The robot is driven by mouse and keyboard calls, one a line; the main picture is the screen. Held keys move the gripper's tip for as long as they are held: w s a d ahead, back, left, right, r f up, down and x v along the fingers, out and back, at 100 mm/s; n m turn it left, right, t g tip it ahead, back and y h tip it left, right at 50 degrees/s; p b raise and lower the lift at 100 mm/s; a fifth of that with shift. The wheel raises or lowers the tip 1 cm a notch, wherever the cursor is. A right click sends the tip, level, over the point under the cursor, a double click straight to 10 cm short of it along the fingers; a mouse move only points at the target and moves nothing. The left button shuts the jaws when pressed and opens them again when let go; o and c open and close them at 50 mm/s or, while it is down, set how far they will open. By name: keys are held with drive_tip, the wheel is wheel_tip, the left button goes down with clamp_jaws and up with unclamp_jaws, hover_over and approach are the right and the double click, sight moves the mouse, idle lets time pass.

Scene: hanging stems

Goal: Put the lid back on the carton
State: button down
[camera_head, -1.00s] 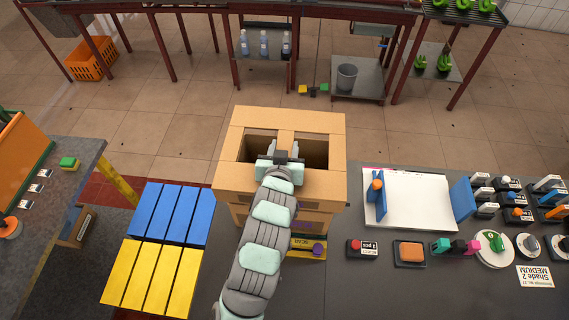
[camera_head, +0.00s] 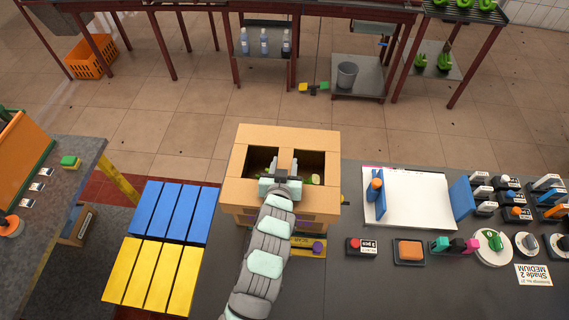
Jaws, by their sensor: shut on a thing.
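The lid (camera_head: 285,135) is a tan cardboard frame with two rectangular openings and a bar between them. My gripper (camera_head: 283,165) is shut on this middle bar, one finger in each opening. The lid lies level over the carton (camera_head: 306,222), of which only a strip of the front wall with purple marks shows below the lid. I cannot tell whether the lid touches the carton all round. Yellow-green contents (camera_head: 316,179) show through the openings. My arm hides the middle of the front edge.
Blue slats (camera_head: 172,212) and yellow slats (camera_head: 152,275) lie left of the carton. A yellow scan plate (camera_head: 310,247) lies in front. A red-button box (camera_head: 361,247), an orange pad (camera_head: 409,251) and a white board (camera_head: 420,198) stand to the right. Tiled floor is behind.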

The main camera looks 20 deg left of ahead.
drive_tip(key=shift+f, duration=0.45)
drive_tip(key=c, duration=0.8)
unclamp_jaws()
